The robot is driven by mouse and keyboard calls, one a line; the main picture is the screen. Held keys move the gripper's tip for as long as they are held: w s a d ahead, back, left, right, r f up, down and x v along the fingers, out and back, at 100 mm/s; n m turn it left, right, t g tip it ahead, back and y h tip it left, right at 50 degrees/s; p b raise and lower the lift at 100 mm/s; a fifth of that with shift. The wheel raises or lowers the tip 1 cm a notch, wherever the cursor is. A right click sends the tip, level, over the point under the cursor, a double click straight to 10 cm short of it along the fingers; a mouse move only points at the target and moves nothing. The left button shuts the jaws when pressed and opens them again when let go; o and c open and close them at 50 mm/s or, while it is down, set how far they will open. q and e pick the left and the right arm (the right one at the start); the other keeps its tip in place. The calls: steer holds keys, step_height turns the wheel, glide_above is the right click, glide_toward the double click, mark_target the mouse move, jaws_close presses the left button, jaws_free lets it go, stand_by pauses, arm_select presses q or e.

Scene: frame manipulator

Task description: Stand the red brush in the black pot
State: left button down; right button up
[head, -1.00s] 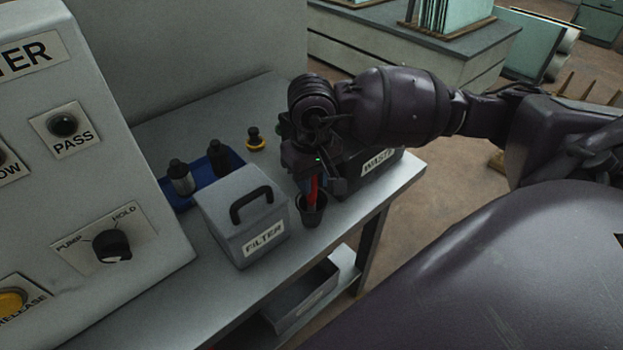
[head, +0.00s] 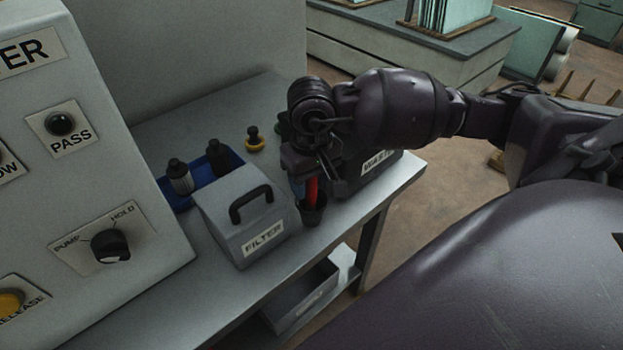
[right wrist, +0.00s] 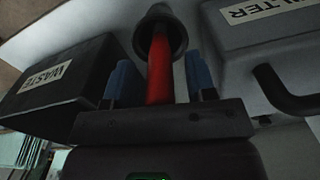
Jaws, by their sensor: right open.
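The red brush (head: 312,191) stands with its lower end inside the black pot (head: 313,215), on the bench beside the filter box. In the right wrist view the red brush (right wrist: 160,68) runs into the mouth of the black pot (right wrist: 160,32). My right gripper (head: 305,180) is just above the pot. Its blue fingers (right wrist: 160,80) are open, one on each side of the brush, with gaps between them and it. The brush's end inside the pot is hidden. My left gripper is not in view.
The grey FILTER box (head: 240,213) stands close left of the pot. The dark WASTE box (head: 378,165) is close behind and right. A blue tray (head: 205,172) with dark-capped bottles lies farther left. The bench edge is just in front of the pot.

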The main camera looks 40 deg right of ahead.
step_height(320, 180, up, 12)
steer(key=shift+r+p, duration=0.15)
steer(key=shift+p, duration=0.15)
stand_by(0.3)
stand_by(0.5)
